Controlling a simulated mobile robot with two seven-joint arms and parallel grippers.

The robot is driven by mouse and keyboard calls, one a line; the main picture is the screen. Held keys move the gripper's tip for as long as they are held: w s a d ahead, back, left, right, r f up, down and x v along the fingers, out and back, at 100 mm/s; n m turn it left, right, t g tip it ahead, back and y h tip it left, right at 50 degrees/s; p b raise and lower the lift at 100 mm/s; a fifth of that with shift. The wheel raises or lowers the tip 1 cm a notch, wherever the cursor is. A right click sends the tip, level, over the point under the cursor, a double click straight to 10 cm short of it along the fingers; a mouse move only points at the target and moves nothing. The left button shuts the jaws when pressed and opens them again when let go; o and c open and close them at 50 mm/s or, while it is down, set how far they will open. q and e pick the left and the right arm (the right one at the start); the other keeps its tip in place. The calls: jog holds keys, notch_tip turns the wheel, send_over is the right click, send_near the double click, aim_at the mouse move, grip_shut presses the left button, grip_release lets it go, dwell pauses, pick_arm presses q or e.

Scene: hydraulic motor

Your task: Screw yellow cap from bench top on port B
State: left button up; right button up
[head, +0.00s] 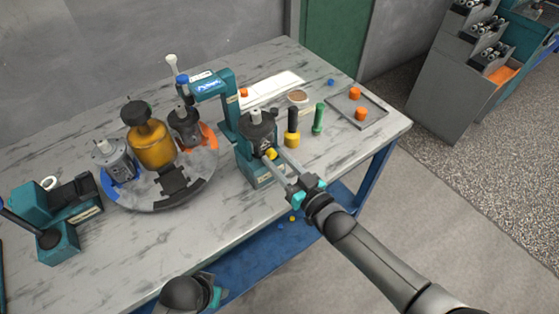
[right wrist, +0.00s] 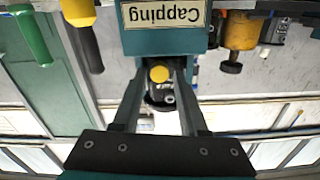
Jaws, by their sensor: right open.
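The yellow cap (head: 271,154) is at the front of the dark motor (head: 258,128), which sits in the teal capping stand (head: 246,158). My right gripper (head: 275,157) reaches in from the lower right, with its two fingers on either side of the cap. In the right wrist view the cap (right wrist: 159,74) shows between the open fingertips, in front of the motor (right wrist: 160,94). I cannot tell how far it is threaded on, and the port behind it is hidden. Part of my left arm's end (head: 190,292) shows at the bottom edge; its fingers are not visible.
A round turntable (head: 160,197) with several motor parts is left of the stand. A yellow-black tool (head: 292,128), a green tool (head: 318,118) and a grey tray (head: 372,112) with orange caps (head: 355,93) are to the right. The bench front (head: 215,238) is clear.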

jog(key=n, duration=0.4)
jog(key=shift+n, duration=0.3)
jog(key=n, duration=0.5)
jog(key=shift+b, duration=0.3)
jog(key=shift+d+f, duration=0.2)
jog(key=shift+f, duration=0.1)
jog(key=shift+d+f, duration=0.1)
grip_shut()
